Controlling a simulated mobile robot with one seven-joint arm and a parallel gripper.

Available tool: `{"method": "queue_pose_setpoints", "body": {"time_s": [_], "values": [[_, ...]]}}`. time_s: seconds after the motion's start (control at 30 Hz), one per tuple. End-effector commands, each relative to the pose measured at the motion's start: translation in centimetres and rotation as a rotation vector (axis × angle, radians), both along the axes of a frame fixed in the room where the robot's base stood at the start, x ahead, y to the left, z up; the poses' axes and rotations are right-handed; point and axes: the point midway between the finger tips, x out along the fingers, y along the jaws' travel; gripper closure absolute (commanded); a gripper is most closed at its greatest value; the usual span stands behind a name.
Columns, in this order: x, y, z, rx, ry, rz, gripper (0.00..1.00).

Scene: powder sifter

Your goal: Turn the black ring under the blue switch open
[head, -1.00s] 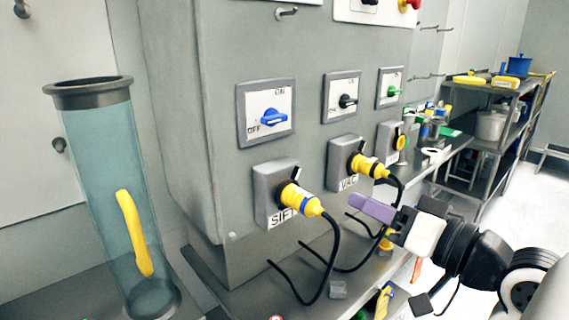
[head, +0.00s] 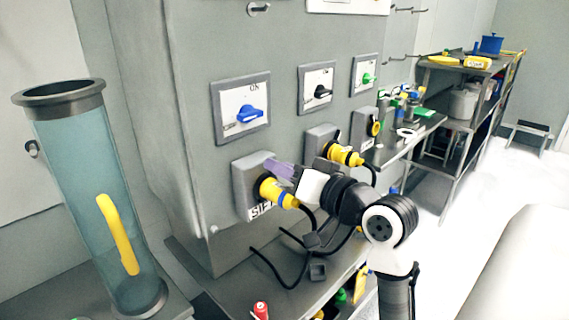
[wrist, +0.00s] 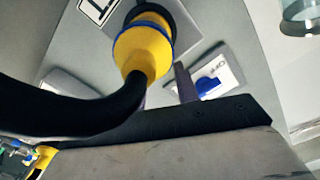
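The blue switch (head: 249,114) sits on a white panel marked ON, on the grey cabinet; it also shows in the wrist view (wrist: 207,86). Below it is the grey SIFT socket (head: 242,188) with a yellow plug (head: 283,196) in it. The black ring at the plug's base is mostly hidden, and I cannot make out its turn. My gripper (head: 283,171), with purple fingertips, is at the upper right of the plug, close to it. In the wrist view the plug (wrist: 143,47) is large, with one purple finger beside it. Whether the fingers are apart or touch the ring cannot be seen.
A thick black cable (wrist: 60,105) from the plug crosses close to my gripper in the wrist view. A second socket with a yellow plug (head: 345,156) is to the right. A clear tube (head: 88,200) with a yellow handle stands left. A shelf with cables lies below.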

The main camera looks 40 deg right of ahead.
Motion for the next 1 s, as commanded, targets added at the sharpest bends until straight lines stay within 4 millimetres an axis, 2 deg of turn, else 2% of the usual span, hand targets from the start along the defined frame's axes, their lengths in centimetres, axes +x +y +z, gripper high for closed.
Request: {"method": "queue_pose_setpoints", "body": {"time_s": [0.3, 0.53, 1.0], "values": [[0.23, 0.01, -0.01, 0.000, 0.000, 0.000, 0.70], [0.21, 0.01, -0.01, 0.000, 0.000, 0.000, 1.00], [0.22, 0.35, -0.10, -0.065, -0.007, 0.001, 1.00]]}}
